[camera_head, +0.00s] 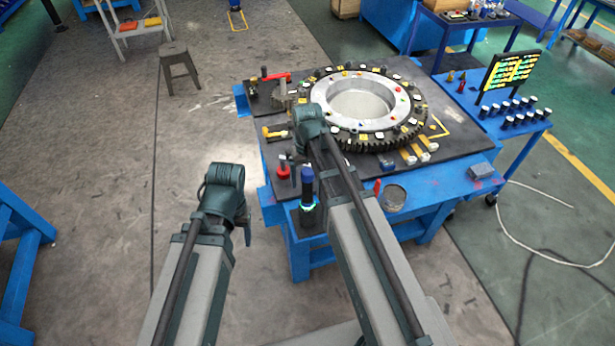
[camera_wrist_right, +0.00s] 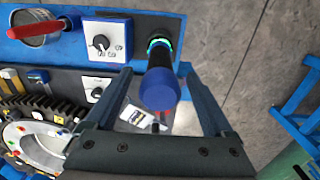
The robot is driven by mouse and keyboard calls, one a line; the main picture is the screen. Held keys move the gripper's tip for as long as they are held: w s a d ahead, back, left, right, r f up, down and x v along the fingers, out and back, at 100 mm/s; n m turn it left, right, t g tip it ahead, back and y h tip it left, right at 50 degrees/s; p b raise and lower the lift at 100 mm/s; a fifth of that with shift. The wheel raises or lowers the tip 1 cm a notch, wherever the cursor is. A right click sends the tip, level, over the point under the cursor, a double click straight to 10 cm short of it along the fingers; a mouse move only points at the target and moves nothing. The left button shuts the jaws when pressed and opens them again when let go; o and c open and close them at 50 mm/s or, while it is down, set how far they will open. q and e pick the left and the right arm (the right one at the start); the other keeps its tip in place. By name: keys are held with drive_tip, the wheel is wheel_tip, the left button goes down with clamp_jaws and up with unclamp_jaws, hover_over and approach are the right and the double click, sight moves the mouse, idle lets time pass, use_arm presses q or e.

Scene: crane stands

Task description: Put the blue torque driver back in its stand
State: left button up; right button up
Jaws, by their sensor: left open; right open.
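The blue torque driver (camera_head: 307,186) is upright at the front left corner of the blue work table, with a blue cap and black body. A ring at its foot glows green above a dark base, apparently its stand (camera_head: 310,219); I cannot tell how deep it sits. In the right wrist view its blue cap (camera_wrist_right: 160,90) appears between the spread fingers of my right gripper (camera_wrist_right: 159,84), which is open and not closed on it. My left gripper (camera_head: 245,232) is open, partly hidden, left of the table over bare floor.
A large toothed ring (camera_head: 368,103) fills the table's middle. A white box with a knob (camera_wrist_right: 105,40) stands beside the driver, and a round tin (camera_head: 393,197) lies along the front edge. A side table with several black-and-white pieces (camera_head: 514,112) is to the right.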

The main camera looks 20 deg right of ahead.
sight(308, 172)
drive_tip(key=shift+r+p, duration=2.5)
drive_tip(key=shift+p, duration=0.05)
drive_tip(key=shift+r, duration=0.15)
wheel_tip(308, 172, up, 7)
drive_tip(key=p, duration=0.7)
drive_tip(key=shift+r, duration=0.1)
